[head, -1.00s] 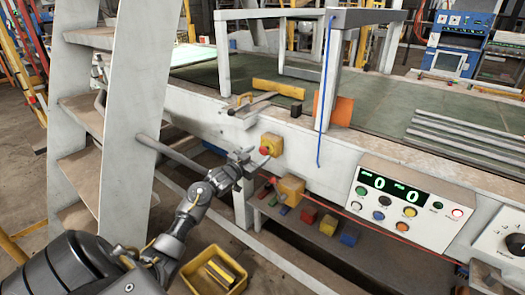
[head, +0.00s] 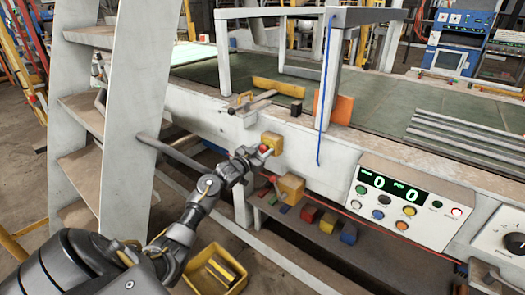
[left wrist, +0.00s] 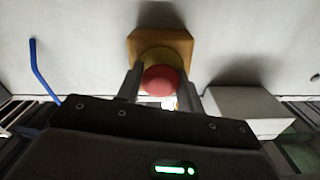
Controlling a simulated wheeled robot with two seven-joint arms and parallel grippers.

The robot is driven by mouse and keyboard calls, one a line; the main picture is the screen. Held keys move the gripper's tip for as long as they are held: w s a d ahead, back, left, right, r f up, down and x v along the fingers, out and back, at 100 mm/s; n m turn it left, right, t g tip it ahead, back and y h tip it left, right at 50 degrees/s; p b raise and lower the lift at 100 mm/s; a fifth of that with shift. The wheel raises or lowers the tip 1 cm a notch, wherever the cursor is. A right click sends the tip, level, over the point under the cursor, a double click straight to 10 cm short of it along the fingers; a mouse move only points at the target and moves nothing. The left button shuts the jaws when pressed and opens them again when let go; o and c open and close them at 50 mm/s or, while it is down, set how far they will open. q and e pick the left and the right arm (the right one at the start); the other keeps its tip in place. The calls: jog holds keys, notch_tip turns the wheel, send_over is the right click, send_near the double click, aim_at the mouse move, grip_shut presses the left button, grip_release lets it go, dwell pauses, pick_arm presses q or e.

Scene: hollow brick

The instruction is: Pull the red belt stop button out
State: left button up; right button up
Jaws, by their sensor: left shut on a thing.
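The red belt stop button (left wrist: 163,79) sits on a yellow box (left wrist: 176,45) on the white side of the conveyor. In the head view the yellow box (head: 272,141) is on the side panel, and the red button (head: 264,149) shows partly at its front. My left gripper (head: 254,155) reaches it from the lower left. In the left wrist view the fingers of my left gripper (left wrist: 160,90) stand on both sides of the red button, shut on it. My right gripper is not in view.
A white ladder (head: 135,120) stands close on the left of my arm. A control panel (head: 400,206) with green displays is to the right. Below, a shelf holds colored blocks (head: 328,223), and a yellow bin (head: 230,250) is on the floor.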

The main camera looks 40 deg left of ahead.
pick_arm(q)
grip_shut()
jog(key=shift+s+a+p, duration=0.1)
jog(key=shift+s+p, duration=0.25)
jog(key=shift+p, duration=0.1)
jog(key=shift+s, duration=0.25)
jog(key=shift+w+d, duration=0.1)
jog(key=shift+d, duration=0.15)
jog(key=shift+a, duration=0.1)
jog(key=o, duration=1.1)
grip_release()
jog(key=shift+o, duration=0.2)
jog(key=shift+s, duration=0.2)
